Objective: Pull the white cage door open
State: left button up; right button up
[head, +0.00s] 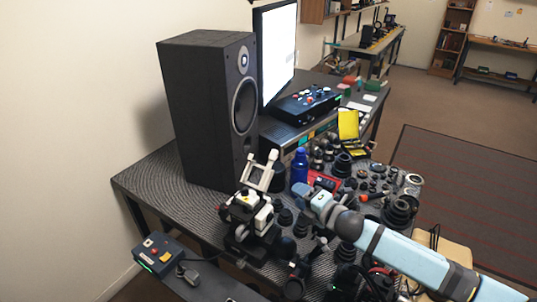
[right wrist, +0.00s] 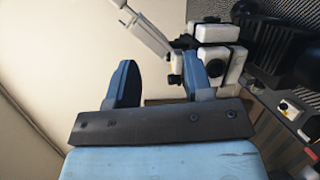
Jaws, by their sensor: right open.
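The white cage door (head: 258,174) appears as a pale open frame standing tilted up on top of a small black-and-white device (head: 249,215) on the bench. In the right wrist view, a pale bar (right wrist: 143,30) that seems to be part of the door slants across the top, with the white-and-black device (right wrist: 217,50) to its right. My right gripper (head: 297,189) is just right of the device in the head view. In the wrist view its blue fingers (right wrist: 160,65) are apart with nothing clearly held; the right finger overlaps the device, and contact cannot be told. My left gripper is not seen.
A large black speaker (head: 208,110) stands behind the device, with a blue bottle (head: 299,166) to the right. Many dark lens parts (head: 398,212) crowd the bench. A control box (head: 158,254) with buttons sits at lower left. The bench (head: 150,180) is clear left of the speaker.

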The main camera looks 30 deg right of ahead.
aim_at(277, 156)
jog(key=w+d+r+n+y, duration=0.5)
jog(key=n, duration=0.5)
jog(key=shift+g, duration=0.3)
jog(key=p+x, duration=0.3)
jog(key=x, duration=0.9)
jog(key=shift+w+a, duration=0.1)
jog(key=shift+a, duration=0.2)
jog(key=shift+w+a, duration=0.15)
jog(key=shift+w, duration=0.15)
jog(key=shift+f, duration=0.1)
grip_shut()
